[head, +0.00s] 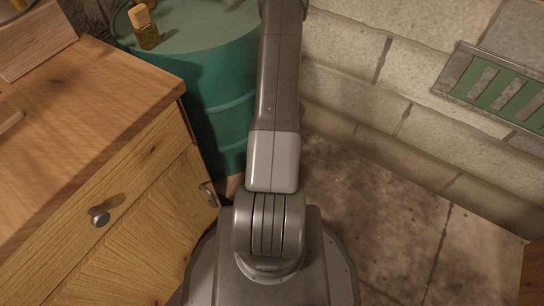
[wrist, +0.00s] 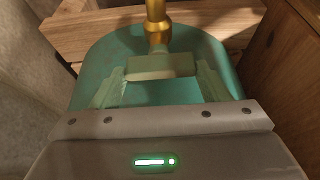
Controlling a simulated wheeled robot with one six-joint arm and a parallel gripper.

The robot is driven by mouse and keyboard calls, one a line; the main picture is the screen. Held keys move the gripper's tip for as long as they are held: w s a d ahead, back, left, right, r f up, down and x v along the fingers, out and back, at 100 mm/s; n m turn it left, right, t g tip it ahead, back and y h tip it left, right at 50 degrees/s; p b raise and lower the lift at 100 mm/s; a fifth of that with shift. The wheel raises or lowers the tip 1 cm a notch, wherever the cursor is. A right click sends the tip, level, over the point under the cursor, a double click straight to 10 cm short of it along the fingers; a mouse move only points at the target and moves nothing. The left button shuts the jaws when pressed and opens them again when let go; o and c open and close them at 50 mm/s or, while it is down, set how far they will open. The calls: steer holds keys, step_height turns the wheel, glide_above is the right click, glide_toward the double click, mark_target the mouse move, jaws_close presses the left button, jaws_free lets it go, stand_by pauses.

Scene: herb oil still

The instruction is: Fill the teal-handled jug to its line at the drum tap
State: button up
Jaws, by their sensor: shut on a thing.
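In the wrist view my gripper (wrist: 160,82) is shut on a pale green bar (wrist: 160,67), between its two fingers. The bar sits in line with a brass stem (wrist: 156,22) that has a collar; I cannot tell whether they are joined or are the tap. A rounded teal surface (wrist: 218,62), likely the drum, lies behind the fingers. The teal drum (head: 226,101) stands upright in the head view, partly hidden by my arm. I cannot make out the jug or its line, and my gripper is out of the head view.
A wooden cabinet (head: 82,113) with a worktop fills the left. Bare floor (head: 385,205) lies right of my base. Wooden beams (wrist: 90,32) cross the wrist view.

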steer(key=shift+r+n+g+y+p, duration=0.25)
steer(key=shift+n+p, duration=0.45)
steer(key=shift+p, duration=0.8)
steer(key=shift+n+g+y+p, duration=0.1)
steer(key=shift+n+g+p, duration=0.45)
steer(key=shift+p, duration=0.95)
steer(key=shift+w+n, duration=0.1)
steer(key=shift+n, duration=0.25)
steer(key=shift+f+p, duration=0.25)
steer(key=shift+p, duration=0.05)
steer(key=shift+r+p, duration=0.15)
steer(key=shift+p, duration=0.2)
steer(key=shift+r+n+p, duration=0.1)
steer(key=shift+n+p, duration=0.3)
steer(key=shift+p, duration=0.15)
steer(key=n+p, duration=0.1)
steer(key=p, duration=0.1)
steer(key=shift+p, duration=0.3)
steer(key=shift+n+g+p, duration=0.5)
steer(key=shift+n+p, duration=0.2)
steer(key=shift+p, duration=0.8)
steer(key=shift+f, duration=0.25)
stand_by(1.2)
